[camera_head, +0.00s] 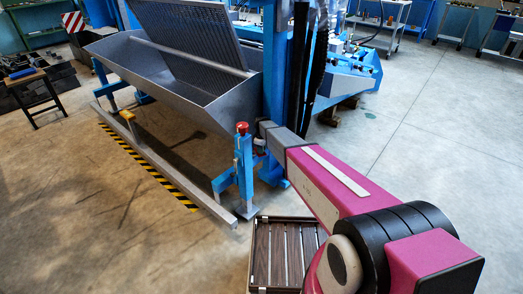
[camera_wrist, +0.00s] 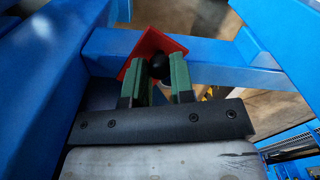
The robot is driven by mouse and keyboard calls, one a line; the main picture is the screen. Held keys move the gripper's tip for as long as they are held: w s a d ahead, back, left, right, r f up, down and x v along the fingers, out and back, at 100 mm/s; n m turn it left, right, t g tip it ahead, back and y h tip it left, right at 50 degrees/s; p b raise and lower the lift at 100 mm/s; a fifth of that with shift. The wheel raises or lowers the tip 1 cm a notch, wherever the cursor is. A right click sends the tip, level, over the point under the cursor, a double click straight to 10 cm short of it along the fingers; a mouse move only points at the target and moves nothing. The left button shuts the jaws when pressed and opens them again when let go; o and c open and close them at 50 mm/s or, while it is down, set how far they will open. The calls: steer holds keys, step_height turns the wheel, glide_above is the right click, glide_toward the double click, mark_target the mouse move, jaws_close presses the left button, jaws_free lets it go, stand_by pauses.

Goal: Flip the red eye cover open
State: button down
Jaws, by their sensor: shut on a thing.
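The red eye cover (camera_wrist: 140,46) shows in the wrist view as a tilted flat red piece against a blue beam, just beyond my fingertips. A black round knob (camera_wrist: 158,65) sits at its face, between the two green fingers of my gripper (camera_wrist: 157,68). The fingers are shut on the knob, and they hide part of the cover's lower edge. In the head view a small red piece (camera_head: 242,127) tops a blue post, beside the end of my arm. My fingers are too small to make out there.
Blue beams (camera_wrist: 205,48) of the machine surround my gripper closely in the wrist view. A grey metal trough (camera_head: 165,75) with a raised perforated panel (camera_head: 195,32) stands to the left. A slatted crate (camera_head: 258,262) is on the floor below my arm. Open floor lies to the right.

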steer(key=shift+d, duration=0.1)
steer(key=n, duration=0.1)
steer(key=w+d+n, duration=0.1)
steer(key=n, duration=0.1)
steer(key=shift+d+n, duration=0.15)
steer(key=shift+n, duration=0.15)
steer(key=shift+w+d+n, duration=0.3)
steer(key=shift+w+n, duration=0.1)
steer(key=shift+n, duration=0.6)
steer(key=shift+w+d+n, duration=0.3)
steer(key=shift+w+n, duration=0.05)
steer(key=shift+n, duration=0.65)
steer(key=c, duration=1)
jaws_free()
steer(key=shift+o, duration=0.2)
step_height(320, 180, up, 11)
steer(key=shift+f, duration=0.15)
